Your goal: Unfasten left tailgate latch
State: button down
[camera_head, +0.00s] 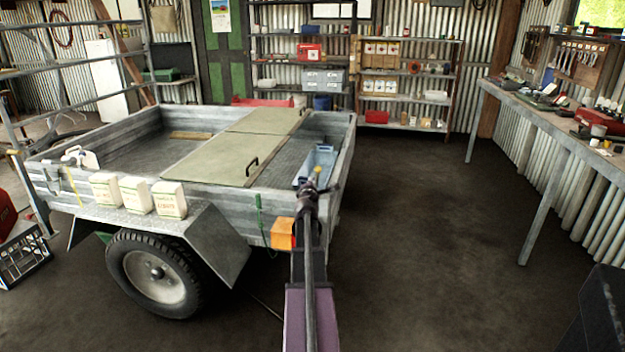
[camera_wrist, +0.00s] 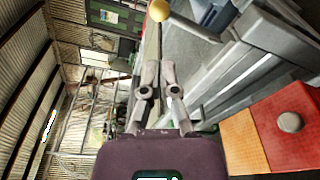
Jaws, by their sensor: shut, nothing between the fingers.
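The tailgate latch shows in the wrist view as a grey lever with a yellow ball knob (camera_wrist: 159,10), reaching out from the trailer's corner. In the head view my arm hides much of the trailer corner and the latch's mounting.
The trailer (camera_head: 225,195) carries flat boards and a blue tray (camera_head: 316,162). An orange-red tail light (camera_head: 283,234) sits close beside my arm. White cartons (camera_head: 137,195) stand on the mudguard. A workbench (camera_head: 560,125) lines the right wall. The floor between is clear.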

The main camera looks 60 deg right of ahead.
jog(key=shift+v, duration=0.85)
jog(key=shift+d+f, duration=0.1)
